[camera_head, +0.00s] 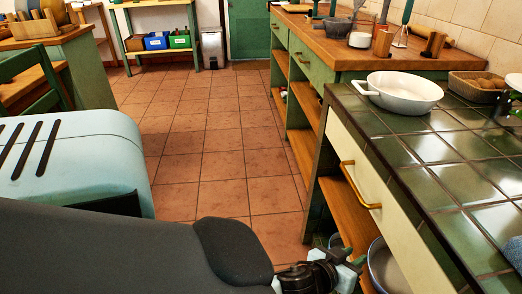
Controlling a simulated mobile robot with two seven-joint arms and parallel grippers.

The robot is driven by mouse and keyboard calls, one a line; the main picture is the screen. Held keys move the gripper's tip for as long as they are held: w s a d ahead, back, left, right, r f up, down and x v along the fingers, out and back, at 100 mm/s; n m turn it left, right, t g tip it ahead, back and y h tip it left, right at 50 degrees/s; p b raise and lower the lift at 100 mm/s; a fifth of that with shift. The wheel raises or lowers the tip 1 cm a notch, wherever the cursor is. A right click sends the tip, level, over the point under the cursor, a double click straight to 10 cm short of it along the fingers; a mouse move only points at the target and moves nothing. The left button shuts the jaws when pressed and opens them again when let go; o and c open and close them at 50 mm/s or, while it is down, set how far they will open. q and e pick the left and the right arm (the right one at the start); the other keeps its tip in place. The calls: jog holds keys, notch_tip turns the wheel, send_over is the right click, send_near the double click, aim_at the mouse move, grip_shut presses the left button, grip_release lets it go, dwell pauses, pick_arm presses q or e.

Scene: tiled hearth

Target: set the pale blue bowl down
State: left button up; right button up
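A pale bluish-grey bowl (388,270) shows at the bottom edge, right of centre, below the cream drawer front, and it is cut off by the frame. My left arm comes in from the left along the bottom, and my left gripper (345,272) is just left of the bowl, near the lower wooden shelf. Its fingers are mostly hidden or out of frame, so I cannot tell whether they are open or shut on the bowl's rim. I cannot tell whether the bowl rests on a shelf. My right gripper is not in view.
The green-tiled counter (452,150) carries a white two-handled pan (402,92) and a brown container (472,84). The cream drawer (365,172) has a protruding brass handle (357,187). Wooden shelving (350,210) lies below. The terracotta floor (215,140) is clear in the middle.

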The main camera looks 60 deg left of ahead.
pick_arm(q)
jog(key=s+d+f+m+g+h, duration=0.1)
jog(key=s+f+m+g, duration=0.1)
jog(key=s+f, duration=0.7)
jog(key=s+d+f+m+g+h, duration=0.1)
jog(key=s+f+m+g, duration=0.1)
jog(key=s, duration=1.4)
jog(key=s+d+f+m+g+h, duration=0.1)
jog(key=s+f+m+g, duration=0.2)
jog(key=s, duration=1.4)
jog(key=shift+s+f+g+h, duration=0.3)
jog(key=shift+f+g, duration=0.2)
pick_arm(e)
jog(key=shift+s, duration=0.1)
pick_arm(q)
jog(key=shift+d+r, duration=0.1)
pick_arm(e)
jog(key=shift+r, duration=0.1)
